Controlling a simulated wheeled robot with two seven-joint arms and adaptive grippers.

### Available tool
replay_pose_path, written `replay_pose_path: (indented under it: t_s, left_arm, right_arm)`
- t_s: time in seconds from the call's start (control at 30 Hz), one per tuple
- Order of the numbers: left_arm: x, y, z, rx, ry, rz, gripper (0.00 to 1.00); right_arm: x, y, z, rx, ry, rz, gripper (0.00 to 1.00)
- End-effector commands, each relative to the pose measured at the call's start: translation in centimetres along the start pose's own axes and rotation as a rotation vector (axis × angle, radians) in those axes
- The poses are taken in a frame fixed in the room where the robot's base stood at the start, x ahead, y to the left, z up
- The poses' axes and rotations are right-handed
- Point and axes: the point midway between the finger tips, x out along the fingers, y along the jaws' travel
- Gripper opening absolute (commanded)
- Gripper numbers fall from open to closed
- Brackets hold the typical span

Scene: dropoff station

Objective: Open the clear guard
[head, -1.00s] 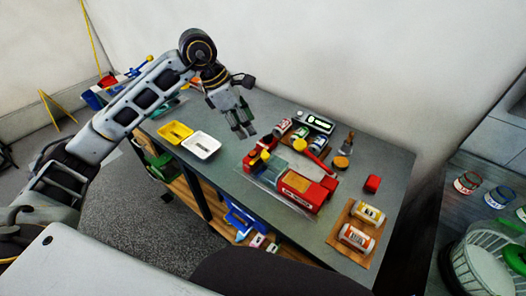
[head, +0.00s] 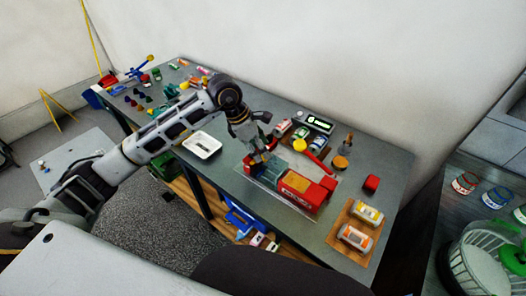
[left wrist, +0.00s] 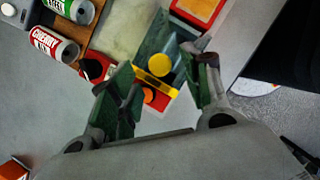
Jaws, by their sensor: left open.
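The red machine (head: 300,190) sits on the grey bench, with the clear guard (head: 278,166) over its left part. In the left wrist view the guard (left wrist: 152,42) looks greenish and see-through, with a yellow bar (left wrist: 150,82) at its near edge and a round yellow knob (left wrist: 159,64) by it. My left gripper (head: 260,156) is just above the guard's end of the machine. In the left wrist view its open fingers (left wrist: 163,84) stand on either side of the yellow bar. Whether they touch it I cannot tell. My right gripper is not in view.
A wall closes off the back.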

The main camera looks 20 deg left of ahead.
Motion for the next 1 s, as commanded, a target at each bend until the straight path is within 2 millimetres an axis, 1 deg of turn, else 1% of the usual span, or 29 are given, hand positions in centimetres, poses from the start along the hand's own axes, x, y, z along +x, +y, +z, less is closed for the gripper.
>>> replay_pose_path:
  t_s: [0.1, 0.3, 0.63, 0.67, 1.0]
  left_arm:
    - [1.3, -0.1, 0.1, 0.001, 0.000, -0.003, 0.48]
    - [2.5, 0.0, 0.0, 0.000, 0.000, -0.001, 0.48]
    - [2.7, 0.0, 0.0, 0.001, 0.000, 0.000, 0.48]
    - [2.7, 0.0, 0.0, 0.001, 0.000, 0.000, 0.47]
    - [2.7, 0.0, 0.0, 0.001, 0.000, 0.000, 0.03]
  right_arm:
    - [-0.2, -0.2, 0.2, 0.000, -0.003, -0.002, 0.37]
    - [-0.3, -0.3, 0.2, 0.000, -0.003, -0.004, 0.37]
    - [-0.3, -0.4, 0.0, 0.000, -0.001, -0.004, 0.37]
    - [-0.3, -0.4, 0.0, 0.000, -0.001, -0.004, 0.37]
    - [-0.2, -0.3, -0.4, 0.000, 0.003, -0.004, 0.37]
